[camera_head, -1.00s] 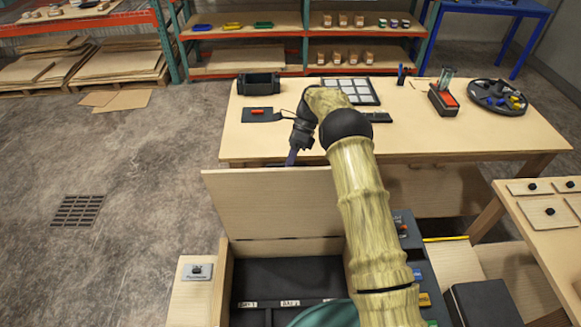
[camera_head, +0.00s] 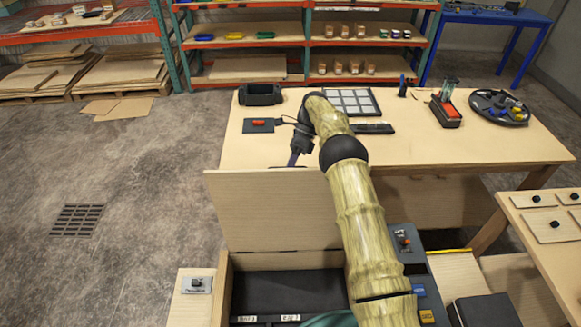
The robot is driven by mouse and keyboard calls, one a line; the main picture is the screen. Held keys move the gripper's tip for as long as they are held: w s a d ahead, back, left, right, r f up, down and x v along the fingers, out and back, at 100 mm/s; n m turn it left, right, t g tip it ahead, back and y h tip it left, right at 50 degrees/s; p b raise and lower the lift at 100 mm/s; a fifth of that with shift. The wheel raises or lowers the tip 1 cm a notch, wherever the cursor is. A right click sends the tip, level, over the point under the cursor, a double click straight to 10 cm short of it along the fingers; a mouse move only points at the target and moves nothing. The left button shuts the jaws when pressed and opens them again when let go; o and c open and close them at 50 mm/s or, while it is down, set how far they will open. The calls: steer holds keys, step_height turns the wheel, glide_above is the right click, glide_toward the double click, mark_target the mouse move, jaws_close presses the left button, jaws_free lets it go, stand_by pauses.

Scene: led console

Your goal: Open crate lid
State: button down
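The crate (camera_head: 222,290) is a light wooden box at the bottom centre with a dark inside and small white labels. Its wooden lid (camera_head: 265,215) stands raised at the crate's far side, close to upright, so the inside shows. My gripper (camera_head: 292,160) is at the end of my arm, just above the lid's top edge. It looks small and dark, and I cannot tell whether its fingers are open or whether they touch the lid. My arm hides the crate's right part and part of the lid.
A wooden workbench (camera_head: 420,155) stands behind the lid with a black bin (camera_head: 260,94), a grid tray (camera_head: 350,101) and a round dark tray (camera_head: 499,107). A panel with a knob (camera_head: 197,284) is left of the crate.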

steer(key=c, duration=1.8)
jaws_free()
steer(key=shift+s+d+f, duration=0.1)
steer(key=shift+f, duration=0.55)
steer(key=o, duration=0.3)
steer(key=shift+o, duration=0.2)
steer(key=shift+r, duration=0.2)
steer(key=shift+w, duration=0.2)
